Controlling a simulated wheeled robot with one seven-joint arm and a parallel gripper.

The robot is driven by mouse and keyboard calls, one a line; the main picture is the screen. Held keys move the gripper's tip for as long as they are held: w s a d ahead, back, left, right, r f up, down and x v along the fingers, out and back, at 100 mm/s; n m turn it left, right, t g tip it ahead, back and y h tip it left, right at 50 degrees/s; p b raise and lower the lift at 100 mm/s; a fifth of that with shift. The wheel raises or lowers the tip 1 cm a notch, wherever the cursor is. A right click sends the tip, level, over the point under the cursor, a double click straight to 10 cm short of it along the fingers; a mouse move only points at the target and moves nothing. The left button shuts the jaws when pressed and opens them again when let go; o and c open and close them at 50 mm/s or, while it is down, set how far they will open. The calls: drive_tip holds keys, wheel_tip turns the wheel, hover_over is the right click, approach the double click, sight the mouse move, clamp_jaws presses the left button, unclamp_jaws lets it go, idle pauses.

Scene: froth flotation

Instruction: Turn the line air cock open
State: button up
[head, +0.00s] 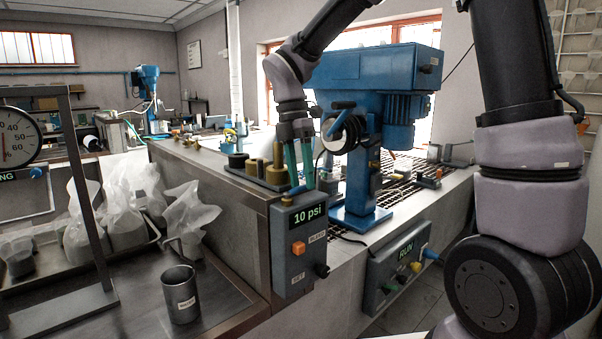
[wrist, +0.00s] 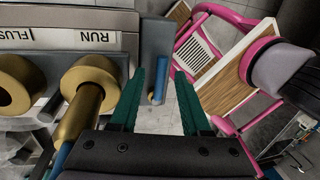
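The grey control box (head: 300,245) hangs on the front of the bench, its display reading "10 psi". A small blue lever, which looks like the line air cock's handle (wrist: 161,80), stands against a grey surface in the wrist view, with a brass bit at its lower end. My gripper (head: 300,184) points down just above the box's top. In the wrist view my gripper (wrist: 158,88) has its two green fingers apart, one on each side of the lever, with visible gaps. Whether the fingertips reach down to the lever's height I cannot tell.
Brass cylinders (wrist: 92,85) stand by a plate marked "RUN" and "FLUSH", left of the fingers. The blue flotation machine (head: 375,75) stands behind the box. A grey RUN box (head: 398,265) is at right. A metal jug (head: 181,298) and sample bags (head: 190,215) are at left.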

wheel_tip(320, 180, up, 11)
drive_tip(key=w+a, duration=0.1)
drive_tip(key=shift+w+a+f, duration=0.15)
drive_tip(key=shift+w+a, duration=0.05)
drive_tip(key=shift+w, duration=0.15)
